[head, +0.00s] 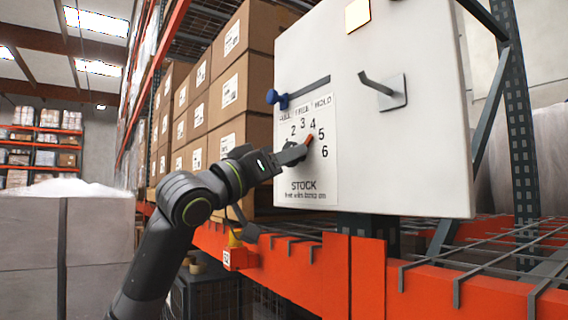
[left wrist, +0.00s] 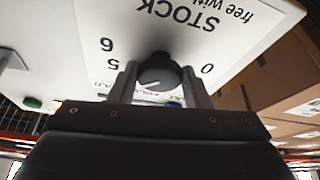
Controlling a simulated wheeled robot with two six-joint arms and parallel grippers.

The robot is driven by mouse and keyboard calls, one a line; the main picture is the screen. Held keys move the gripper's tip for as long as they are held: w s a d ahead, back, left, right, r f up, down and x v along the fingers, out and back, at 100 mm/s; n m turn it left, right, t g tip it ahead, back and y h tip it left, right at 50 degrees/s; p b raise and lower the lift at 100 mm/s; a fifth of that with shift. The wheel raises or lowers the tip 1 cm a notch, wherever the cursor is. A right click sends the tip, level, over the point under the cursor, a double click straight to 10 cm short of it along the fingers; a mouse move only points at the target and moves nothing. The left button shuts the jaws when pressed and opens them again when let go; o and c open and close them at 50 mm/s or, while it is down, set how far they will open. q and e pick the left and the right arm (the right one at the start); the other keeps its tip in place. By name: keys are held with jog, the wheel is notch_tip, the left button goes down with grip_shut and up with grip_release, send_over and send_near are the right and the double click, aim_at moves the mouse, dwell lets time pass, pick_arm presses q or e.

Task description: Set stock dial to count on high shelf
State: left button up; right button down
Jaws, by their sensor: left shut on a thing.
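The stock dial (left wrist: 158,70) is a dark round knob on the white board (head: 425,150), below an arc of digits and above the word STOCK. In the head view my left gripper (head: 294,153) covers most of it. A small red-orange mark (head: 309,139) shows by the fingertips, near the 4 and 5. In the left wrist view the gripper (left wrist: 160,85) is shut on the knob, one finger on each side, and the print appears upside down. A light line on the knob points towards the lower left there. My right gripper is not in view.
A blue slider knob (head: 272,97) sits at the left end of a slot above the digits. A metal hook (head: 377,87) sticks out right of it. Several brown cartons (head: 248,83) stand stacked behind the board. An orange beam (head: 370,279) runs below.

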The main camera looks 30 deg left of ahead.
pick_arm(q)
jog(key=shift+d+n+y+b, duration=0.1)
jog(key=shift+n+y+b, duration=0.2)
jog(key=shift+n+y, duration=0.65)
jog(key=shift+d+n+y+b, duration=0.1)
jog(key=shift+n+y+b, duration=0.25)
jog(key=shift+n, duration=1)
jog(key=shift+r, duration=0.1)
jog(key=shift+a, duration=0.1)
jog(key=o, duration=1)
jog(key=shift+c, duration=0.2)
jog(key=shift+s, duration=0.1)
jog(key=b+v, duration=1)
jog(key=v, duration=0.7)
jog(key=shift+s, duration=0.2)
